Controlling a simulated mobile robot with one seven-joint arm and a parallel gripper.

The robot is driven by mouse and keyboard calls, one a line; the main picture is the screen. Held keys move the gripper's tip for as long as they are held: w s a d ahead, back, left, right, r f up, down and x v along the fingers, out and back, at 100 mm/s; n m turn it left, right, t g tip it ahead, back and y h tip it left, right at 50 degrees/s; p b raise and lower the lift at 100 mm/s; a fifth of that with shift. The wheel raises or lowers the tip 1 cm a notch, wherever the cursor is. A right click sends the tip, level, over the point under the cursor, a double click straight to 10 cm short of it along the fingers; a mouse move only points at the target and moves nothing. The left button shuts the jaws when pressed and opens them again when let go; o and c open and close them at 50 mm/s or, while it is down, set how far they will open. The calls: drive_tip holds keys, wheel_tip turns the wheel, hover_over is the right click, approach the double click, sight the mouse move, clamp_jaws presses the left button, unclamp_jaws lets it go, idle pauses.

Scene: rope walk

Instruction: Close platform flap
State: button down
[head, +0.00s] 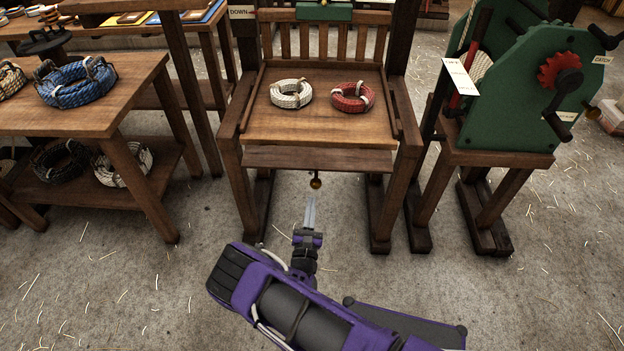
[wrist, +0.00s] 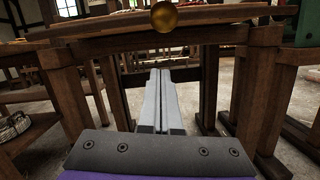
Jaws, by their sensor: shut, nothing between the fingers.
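The platform (head: 330,125) is a wooden tray-like deck between posts, with a slatted back. Its flap (head: 320,158) is a wooden board along the front edge, sloping down and outward from the deck. A round brass knob (head: 316,182) hangs at the flap's lower edge, near its middle. In the wrist view the flap (wrist: 215,32) spans the top, with the knob (wrist: 165,17) in front of it. My gripper (head: 311,203) is shut and empty, in front of and below the flap, apart from the knob. In the wrist view its fingers (wrist: 160,75) point beneath the flap.
A white rope coil (head: 291,93) and a red rope coil (head: 352,97) lie on the platform. A green machine (head: 515,100) with cranks stands at right. A wooden table (head: 110,105) with rope coils stands at left. The floor in front is clear except for scattered straw.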

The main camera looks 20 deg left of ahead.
drive_tip(key=r, duration=0.3)
drive_tip(key=shift+d+r+p, duration=0.3)
drive_tip(key=shift+r, duration=0.05)
drive_tip(key=shift+a+r, duration=0.1)
drive_tip(key=shift+s+r+g+p, duration=0.1)
drive_tip(key=shift+r+g+p, duration=0.15)
drive_tip(key=shift+g+p, duration=0.1)
